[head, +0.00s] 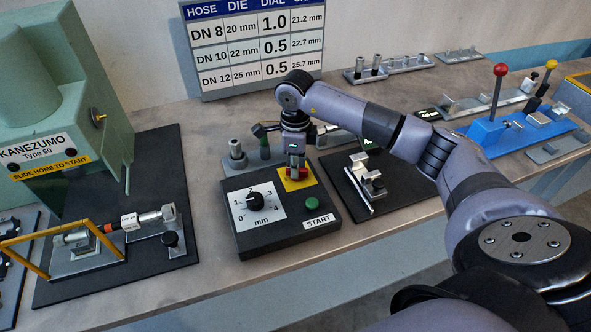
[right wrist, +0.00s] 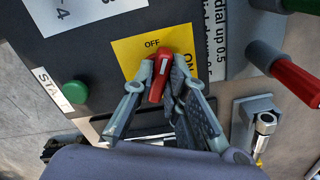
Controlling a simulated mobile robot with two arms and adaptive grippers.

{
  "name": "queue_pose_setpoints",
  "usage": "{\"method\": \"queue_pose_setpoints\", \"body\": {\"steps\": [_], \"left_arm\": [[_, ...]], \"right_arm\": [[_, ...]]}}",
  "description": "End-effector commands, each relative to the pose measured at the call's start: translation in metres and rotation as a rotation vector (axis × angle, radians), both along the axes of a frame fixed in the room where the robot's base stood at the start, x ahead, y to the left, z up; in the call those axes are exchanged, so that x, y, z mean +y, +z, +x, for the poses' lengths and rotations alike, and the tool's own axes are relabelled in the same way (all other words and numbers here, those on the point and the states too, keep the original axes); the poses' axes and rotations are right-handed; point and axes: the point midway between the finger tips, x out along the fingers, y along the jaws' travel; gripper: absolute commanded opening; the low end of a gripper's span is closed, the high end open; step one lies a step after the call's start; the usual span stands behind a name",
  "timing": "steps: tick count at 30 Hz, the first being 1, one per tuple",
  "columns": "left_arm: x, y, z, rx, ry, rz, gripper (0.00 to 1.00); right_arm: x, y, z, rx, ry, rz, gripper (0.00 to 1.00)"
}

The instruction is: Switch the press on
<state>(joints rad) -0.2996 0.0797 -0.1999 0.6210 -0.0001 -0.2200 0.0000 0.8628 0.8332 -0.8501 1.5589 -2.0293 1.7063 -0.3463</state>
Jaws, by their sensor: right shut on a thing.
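The green press (head: 50,110) labelled KANEZUMO Type 60 stands at the left of the head view. Its dark control box (head: 290,235) sits on the bench in the middle. A red rotary switch (right wrist: 160,72) is on a yellow plate (right wrist: 128,50) marked OFF and ON. The upper end of the switch lies near the word OFF; ON is to its right. My right gripper (right wrist: 161,84) is shut on the switch, one finger on each side. In the head view the gripper (head: 296,174) points down and partly hides the plate. My left gripper is not in view.
The box also carries a black dial (head: 255,202) and a green START button (head: 312,205). A yellow guard (head: 45,268) and a hose with a fitting (head: 130,222) are at the press. Handled tools (right wrist: 300,82) stand close beside the box. A blue fixture (head: 505,138) is at the right.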

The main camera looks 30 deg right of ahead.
Motion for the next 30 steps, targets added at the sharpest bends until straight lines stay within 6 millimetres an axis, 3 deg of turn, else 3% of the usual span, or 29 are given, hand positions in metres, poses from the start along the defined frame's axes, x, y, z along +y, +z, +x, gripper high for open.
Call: {"method": "queue_pose_setpoints", "body": {"steps": [12,30], "left_arm": [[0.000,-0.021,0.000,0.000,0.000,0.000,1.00],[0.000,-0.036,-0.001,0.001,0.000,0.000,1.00]], "right_arm": [[-0.002,0.000,0.002,-0.004,-0.396,0.000,0.00],[-0.004,0.001,0.003,-0.004,-0.924,0.001,0.00]]}}
